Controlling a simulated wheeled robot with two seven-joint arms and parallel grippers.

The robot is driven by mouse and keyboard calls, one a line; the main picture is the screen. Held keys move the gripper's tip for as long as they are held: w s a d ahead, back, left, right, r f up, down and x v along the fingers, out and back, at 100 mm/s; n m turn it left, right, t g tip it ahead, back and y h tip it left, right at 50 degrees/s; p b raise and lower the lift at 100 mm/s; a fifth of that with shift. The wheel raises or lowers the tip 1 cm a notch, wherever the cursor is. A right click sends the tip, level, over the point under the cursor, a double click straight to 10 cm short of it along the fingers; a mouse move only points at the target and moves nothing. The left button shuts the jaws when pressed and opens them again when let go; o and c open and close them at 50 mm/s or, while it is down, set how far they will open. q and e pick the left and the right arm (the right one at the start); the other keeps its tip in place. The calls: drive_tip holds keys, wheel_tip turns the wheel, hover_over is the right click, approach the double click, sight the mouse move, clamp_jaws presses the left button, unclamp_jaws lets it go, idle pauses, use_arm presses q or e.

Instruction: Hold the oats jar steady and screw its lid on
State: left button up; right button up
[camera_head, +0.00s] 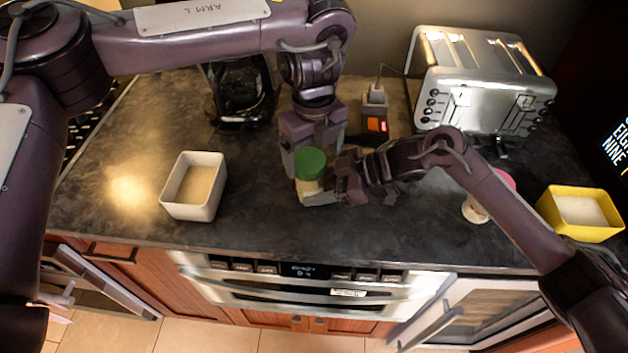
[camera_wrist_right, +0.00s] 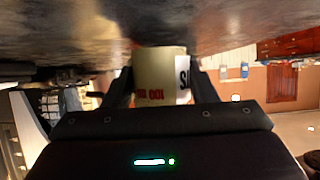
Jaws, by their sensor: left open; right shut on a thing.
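The oats jar (camera_head: 310,188) is a cream jar standing on the dark counter, with a green lid (camera_head: 310,162) at its top. I cannot tell how tightly the lid sits. My right gripper (camera_head: 328,188) comes in from the right and is shut on the jar body. The right wrist view shows the jar body (camera_wrist_right: 160,72) between the fingers, with red print and a white label; its lid is hidden there. My left gripper (camera_head: 311,152) points down from above, open, close to the lid; I cannot tell whether its fingers touch it.
A white bin (camera_head: 180,212) stands on the left, a yellow bin (camera_head: 580,235) on the right. A pink-topped container (camera_head: 475,210) is partly behind my right arm. A toaster (camera_head: 480,85), a coffee maker (camera_head: 240,95) and a wall socket box (camera_head: 375,120) are behind.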

use_arm(q)
drive_tip(key=n, duration=0.5)
drive_tip(key=shift+s+d+n, duration=0.1)
drive_tip(key=shift+n, duration=0.2)
drive_tip(key=n, duration=0.4)
